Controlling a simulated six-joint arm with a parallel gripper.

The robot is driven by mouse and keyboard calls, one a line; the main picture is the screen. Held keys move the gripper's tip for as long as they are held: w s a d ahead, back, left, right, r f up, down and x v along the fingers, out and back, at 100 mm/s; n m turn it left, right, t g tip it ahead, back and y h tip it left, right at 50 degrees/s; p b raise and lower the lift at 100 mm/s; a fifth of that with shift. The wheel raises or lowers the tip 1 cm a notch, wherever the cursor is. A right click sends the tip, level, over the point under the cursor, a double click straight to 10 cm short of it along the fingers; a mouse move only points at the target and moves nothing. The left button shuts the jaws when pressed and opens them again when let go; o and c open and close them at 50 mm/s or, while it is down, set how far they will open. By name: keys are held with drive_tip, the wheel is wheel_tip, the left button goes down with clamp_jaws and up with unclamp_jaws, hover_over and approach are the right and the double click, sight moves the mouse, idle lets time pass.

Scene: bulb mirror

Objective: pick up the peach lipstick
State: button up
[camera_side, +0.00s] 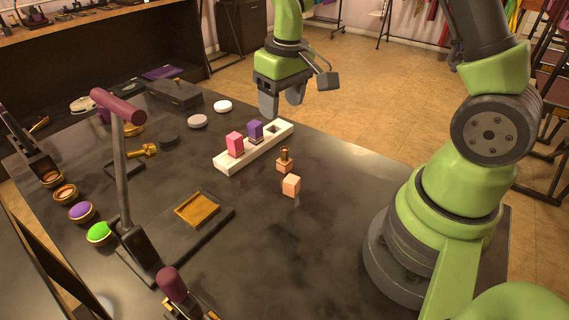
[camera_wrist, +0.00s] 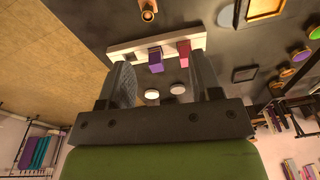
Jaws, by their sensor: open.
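A small peach block with a brown-gold top (camera_side: 285,161), which looks like the peach lipstick, stands on the dark table; a similar item shows at the top of the wrist view (camera_wrist: 148,11). A plain peach block (camera_side: 291,185) sits just in front of it. Behind them is a white holder (camera_side: 264,149) with a pink block (camera_side: 235,144), a purple block (camera_side: 255,131) and an empty square slot at its right end. My gripper (camera_side: 283,101) is open and empty, above and behind the holder, apart from the peach items.
White round discs (camera_side: 198,121) lie left of the holder. A grey stand with a maroon cylinder head (camera_side: 118,105) rises at the left front, near a dark tray with a gold inset (camera_side: 197,209). Round colour pots (camera_side: 81,211) line the left edge. The table right of the peach blocks is clear.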

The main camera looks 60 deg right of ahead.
drive_tip(key=g, duration=0.1)
approach(281, 158)
drive_tip(key=shift+n, duration=0.3)
drive_tip(key=f, duration=0.5)
drive_tip(key=shift+d+f, duration=0.25)
drive_tip(key=f, duration=0.5)
drive_tip(key=shift+w+d+f, duration=0.2)
drive_tip(key=shift+w+f, duration=0.1)
drive_tip(key=shift+w, duration=0.05)
drive_tip(key=c, duration=1)
